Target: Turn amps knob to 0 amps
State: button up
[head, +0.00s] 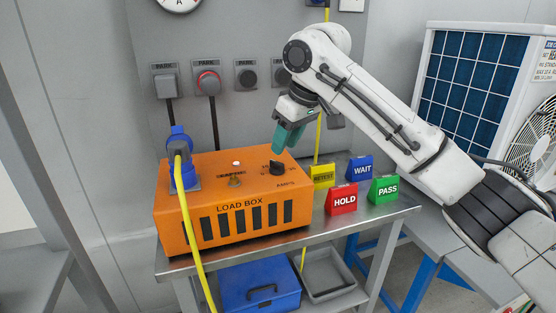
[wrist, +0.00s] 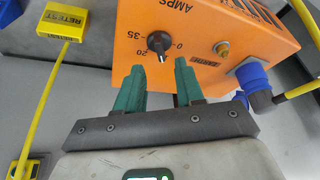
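The orange load box (head: 230,205) stands on a metal bench. Its black amps knob (head: 277,168) is on the top face, near the back right corner. In the wrist view the knob (wrist: 158,42) sits beside the word AMPS, with printed numbers around it, 20 among them. I cannot clearly tell which mark the knob points to. My gripper (head: 286,140) hangs just above and behind the knob. In the wrist view its two green fingers (wrist: 157,72) are apart with nothing between them, and the knob lies just beyond their tips, apart from them.
A blue plug (head: 180,160) with a yellow cable stands at the box's left. RETEST (head: 322,176), WAIT (head: 359,168), HOLD (head: 342,199) and PASS (head: 384,189) blocks stand at the right. A round gauge marked A (head: 180,4) is on the wall. Blue and grey bins sit below.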

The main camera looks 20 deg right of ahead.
aim_at(277, 162)
jog(key=x, duration=0.5)
jog(key=shift+w+a+f+b, duration=0.1)
jog(key=shift+f+b, duration=0.25)
jog(key=shift+f, duration=0.05)
grip_shut()
